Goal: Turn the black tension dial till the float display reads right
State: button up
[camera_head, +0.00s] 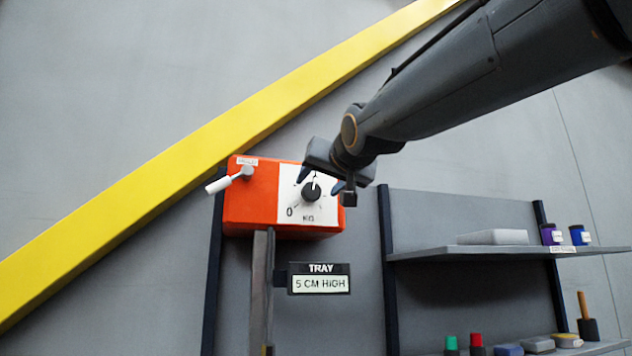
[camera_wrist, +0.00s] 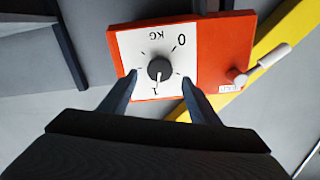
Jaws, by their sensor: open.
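The black tension dial (camera_head: 311,191) sits on a white scale plate on the front of an orange box (camera_head: 250,205). In the wrist view the dial (camera_wrist: 160,69) has a white pointer line aimed at the "1" mark; "0" and "KG" also show. The float display (camera_head: 320,279), labelled "TRAY", reads "5 CM HIGH" below the box. My gripper (camera_head: 322,183) is in front of the plate; in the wrist view its fingers (camera_wrist: 159,82) are open, one either side of the dial, with a gap to it on both sides.
A white-handled lever (camera_head: 230,180) sticks out from the box's left side. A yellow beam (camera_head: 190,160) runs diagonally behind the box. Shelves (camera_head: 480,252) with jars, a brush and other items stand at right.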

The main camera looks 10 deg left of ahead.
aim_at(313, 190)
jog(key=shift+p+x, duration=0.65)
jog(key=shift+x, duration=1.05)
